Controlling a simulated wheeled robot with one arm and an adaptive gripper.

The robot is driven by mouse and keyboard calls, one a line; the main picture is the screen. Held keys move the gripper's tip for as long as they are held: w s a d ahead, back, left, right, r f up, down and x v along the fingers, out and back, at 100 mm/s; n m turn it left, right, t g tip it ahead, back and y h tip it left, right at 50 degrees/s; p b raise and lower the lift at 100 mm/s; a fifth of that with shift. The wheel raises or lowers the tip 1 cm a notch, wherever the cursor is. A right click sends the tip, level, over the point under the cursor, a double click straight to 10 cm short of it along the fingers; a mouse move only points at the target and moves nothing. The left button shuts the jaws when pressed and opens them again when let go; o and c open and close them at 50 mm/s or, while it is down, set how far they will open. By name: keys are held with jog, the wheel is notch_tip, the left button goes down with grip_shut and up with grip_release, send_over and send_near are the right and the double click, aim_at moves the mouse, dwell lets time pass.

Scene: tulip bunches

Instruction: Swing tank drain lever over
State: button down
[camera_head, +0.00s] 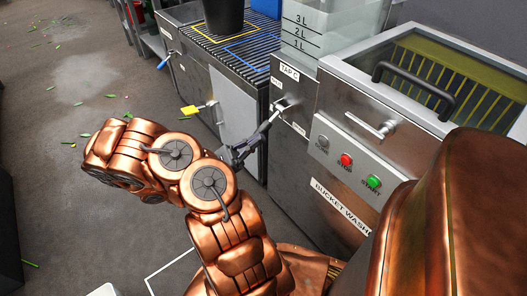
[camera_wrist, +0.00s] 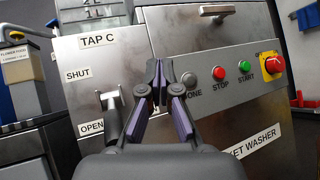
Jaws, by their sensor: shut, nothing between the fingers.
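The TAP C lever (camera_wrist: 111,101) shows in the wrist view on a steel panel, just left of my fingers. It has a pale metal top and a dark lower part that hangs beside the OPEN label (camera_wrist: 91,126); the SHUT label (camera_wrist: 78,74) is higher. My gripper (camera_wrist: 160,78) is shut and empty, its tips in front of the panel right of the lever. Whether a finger touches the lever is unclear. In the head view my gripper (camera_head: 236,154) is below the TAP C label (camera_head: 289,72). The clear tank (camera_head: 308,35) with litre marks stands above.
The bucket washer panel to the right has a red STOP button (camera_head: 346,160), a green START button (camera_head: 373,181) and a bar handle (camera_head: 371,126). Other taps with a yellow handle (camera_head: 189,111) and a blue handle (camera_head: 164,62) stick out further left. Open floor lies left.

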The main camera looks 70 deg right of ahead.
aim_at(268, 124)
jog(key=w+d+f+n+t+h+b, duration=0.1)
jog(key=d+f+n+t+h+b, duration=0.1)
jog(key=f+n+t+h+b, duration=0.5)
jog(key=w+d+f+n+t+h, duration=0.1)
jog(key=w+f+n+t+h, duration=0.3)
jog(key=f, duration=0.8)
jog(key=s+d+r, duration=0.2)
jog(key=r, duration=0.3)
jog(key=s+d+r+n+g, duration=0.1)
jog(key=s+d+r, duration=0.1)
jog(key=r, duration=0.3)
jog(key=shift+d+r+y+p, duration=0.15)
jog(key=shift+d+y+p, duration=0.15)
jog(key=shift+d, duration=0.45)
jog(key=shift+w+r, duration=0.1)
jog(key=shift+p, duration=0.35)
jog(key=shift+a+r+y+p, duration=0.1)
jog(key=shift+r+y+p, duration=0.05)
jog(key=shift+y+p, duration=0.35)
jog(key=shift+w+a+r+y+p, duration=0.1)
jog(key=shift+a+y+p, duration=0.05)
jog(key=shift+y+p, duration=0.3)
